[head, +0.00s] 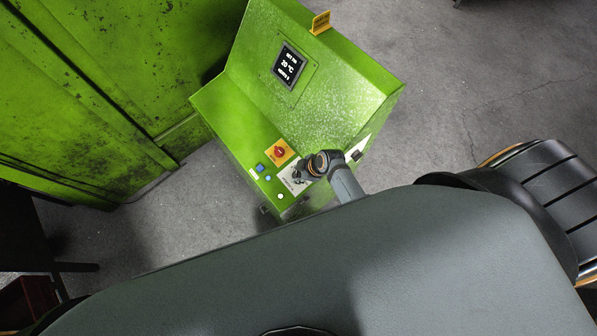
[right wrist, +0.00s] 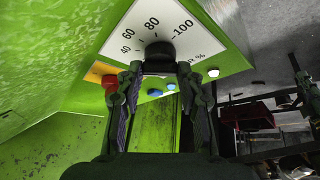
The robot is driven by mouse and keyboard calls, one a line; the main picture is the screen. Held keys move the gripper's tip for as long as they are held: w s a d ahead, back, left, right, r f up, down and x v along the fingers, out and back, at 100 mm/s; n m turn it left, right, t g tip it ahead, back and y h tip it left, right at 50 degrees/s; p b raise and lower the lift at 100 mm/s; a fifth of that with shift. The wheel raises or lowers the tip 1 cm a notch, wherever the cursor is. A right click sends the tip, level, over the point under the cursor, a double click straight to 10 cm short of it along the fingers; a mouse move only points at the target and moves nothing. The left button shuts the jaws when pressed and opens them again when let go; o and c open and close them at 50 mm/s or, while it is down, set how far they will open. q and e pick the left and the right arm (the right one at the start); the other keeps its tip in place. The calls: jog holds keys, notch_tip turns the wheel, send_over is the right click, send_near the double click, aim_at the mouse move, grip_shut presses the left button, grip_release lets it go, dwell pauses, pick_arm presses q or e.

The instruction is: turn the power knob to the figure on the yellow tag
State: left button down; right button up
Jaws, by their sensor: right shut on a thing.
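The black power knob (right wrist: 159,52) sits on a white dial plate (right wrist: 135,28) with figures 40, 60, 80 and 100 and a % sign. Its pointer cannot be made out. My right gripper (right wrist: 159,68) is shut on the knob, one finger on each side. In the head view my right gripper (head: 299,176) is over the dial plate on the green console's front panel and hides the knob. The yellow tag (head: 320,23) stands on the console's top edge; its figure is too small to read. My left gripper is not in view.
The green console (head: 335,100) has a lit display (head: 289,65) reading 20 °C. A red switch on a yellow plate (head: 279,151) and small blue and white buttons (head: 268,178) lie close beside the dial. A green machine wall (head: 80,90) stands at left.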

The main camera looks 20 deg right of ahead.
jog(key=o, duration=1.2)
jog(key=shift+c, duration=0.2)
jog(key=v, duration=1.2)
jog(key=shift+d, duration=0.1)
jog(key=s+d+r+m+h, duration=0.2)
jog(key=d+r+m, duration=0.2)
jog(key=r+m, duration=0.2)
jog(key=s+d+r+m+h, duration=0.2)
jog(key=d+r+m+h, duration=0.1)
jog(key=r+m, duration=0.25)
notch_tip(320, 180, down, 29)
jog(key=s+d+g+b, duration=0.1)
jog(key=d+b, duration=0.2)
jog(key=b, duration=0.3)
jog(key=s+f+b, duration=0.3)
jog(key=s+f, duration=0.7)
jog(key=f, duration=0.2)
jog(key=s+d+f+g+b, duration=0.1)
jog(key=s+f+b, duration=0.1)
jog(key=s+f, duration=0.8)
notch_tip(320, 180, down, 3)
jog(key=shift+d+r+b, duration=0.1)
jog(key=shift+d+b, duration=0.1)
jog(key=shift+b, duration=0.2)
